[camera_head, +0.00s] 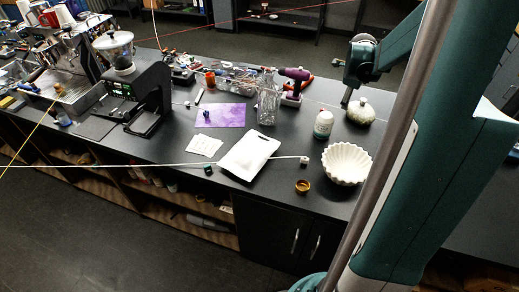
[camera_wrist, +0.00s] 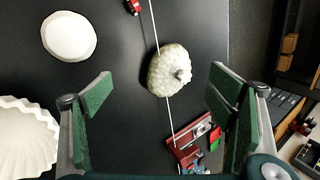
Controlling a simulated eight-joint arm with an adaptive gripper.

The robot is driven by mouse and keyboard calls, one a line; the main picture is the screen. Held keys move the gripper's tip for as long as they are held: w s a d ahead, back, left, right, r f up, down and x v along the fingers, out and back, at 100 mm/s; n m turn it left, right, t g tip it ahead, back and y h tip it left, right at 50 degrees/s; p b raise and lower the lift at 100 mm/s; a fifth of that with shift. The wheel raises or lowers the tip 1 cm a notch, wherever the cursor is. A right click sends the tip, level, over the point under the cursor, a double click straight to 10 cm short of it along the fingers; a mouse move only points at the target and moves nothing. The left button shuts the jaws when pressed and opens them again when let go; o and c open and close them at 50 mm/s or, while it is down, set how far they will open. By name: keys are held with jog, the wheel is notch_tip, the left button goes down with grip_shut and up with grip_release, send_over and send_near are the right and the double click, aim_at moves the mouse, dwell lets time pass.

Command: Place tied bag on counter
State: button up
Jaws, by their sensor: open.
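The tied bag (camera_head: 361,112) is pale, rounded and speckled, with a small knot on top. It rests on the dark counter (camera_head: 215,150) near the back right. In the wrist view the bag (camera_wrist: 166,72) lies in line with the space between my fingers and looks beyond their tips. My gripper (camera_wrist: 162,72) has its two green-padded fingers spread wide with nothing between them. In the head view my gripper (camera_head: 346,98) is beside the bag's upper left; its fingers are small and hard to make out there.
A small brown cup (camera_head: 303,186), a white board (camera_head: 249,155) and a purple sheet (camera_head: 221,115) lie farther left. A thin white line crosses the wrist view past the bag.

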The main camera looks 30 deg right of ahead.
jog(key=s+a+r+n+t+y, duration=0.1)
jog(key=a+r+n, duration=0.3)
jog(key=a, duration=0.6)
jog(key=s+a+r+n, duration=0.1)
jog(key=a+r+n, duration=0.3)
jog(key=a, duration=0.6)
jog(key=s+a+r+n+t+y, duration=0.1)
jog(key=a+r+n, duration=0.1)
jog(key=a+n, duration=0.55)
jog(key=s+a+n+t+y, duration=0.1)
jog(key=s+a+n, duration=0.6)
jog(key=a, duration=0.6)
jog(key=s+a+n+y, duration=0.1)
jog(key=s+a+n, duration=0.6)
jog(key=a, duration=0.6)
jog(key=s, duration=0.2)
jog(key=shift+s+f+n+t+y, duration=0.2)
jog(key=shift+s+n+t+y, duration=0.15)
jog(key=shift+t+y, duration=0.05)
